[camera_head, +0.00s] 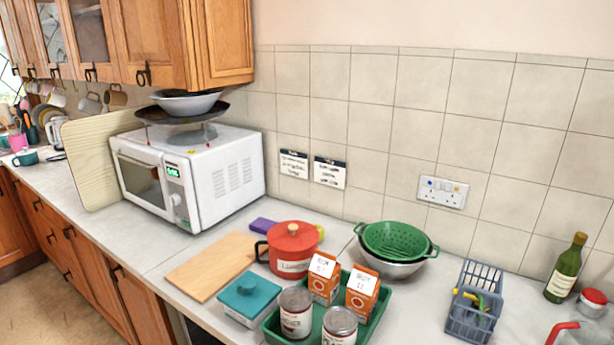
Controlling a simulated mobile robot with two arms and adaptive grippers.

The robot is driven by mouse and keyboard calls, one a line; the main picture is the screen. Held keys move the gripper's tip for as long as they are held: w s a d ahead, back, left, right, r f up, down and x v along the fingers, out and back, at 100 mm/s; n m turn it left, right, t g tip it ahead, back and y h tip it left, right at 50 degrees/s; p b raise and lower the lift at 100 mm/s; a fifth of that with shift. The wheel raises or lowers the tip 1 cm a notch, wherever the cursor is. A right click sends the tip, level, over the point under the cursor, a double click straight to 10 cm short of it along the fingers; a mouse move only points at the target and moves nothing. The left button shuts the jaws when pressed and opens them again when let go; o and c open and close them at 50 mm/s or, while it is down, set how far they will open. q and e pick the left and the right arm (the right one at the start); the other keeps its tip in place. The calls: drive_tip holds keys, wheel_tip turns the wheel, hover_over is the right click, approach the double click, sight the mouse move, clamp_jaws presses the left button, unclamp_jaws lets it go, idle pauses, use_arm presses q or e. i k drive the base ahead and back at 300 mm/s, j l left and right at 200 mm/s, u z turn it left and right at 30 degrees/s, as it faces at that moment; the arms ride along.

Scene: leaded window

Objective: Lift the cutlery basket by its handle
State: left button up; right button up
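The cutlery basket (471,323) is grey plastic with slotted walls. It stands upright on the worktop at the lower right, between the green colander and the wine bottle. Its taller, slatted part rises at the back, and I cannot clearly make out which part is the handle. Small yellow and green items (481,300) show inside it. Neither of my grippers is in view, and nothing is seen touching the basket.
Left of the basket are a green colander (396,241) in a metal bowl and a green tray (372,327) with cans and cartons. To its right are a wine bottle (563,271), a red-lidded jar (592,302) and a red curved object (561,331). The tiled wall stands behind.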

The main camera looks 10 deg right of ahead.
sight(462, 324)
drive_tip(key=z, duration=1.3)
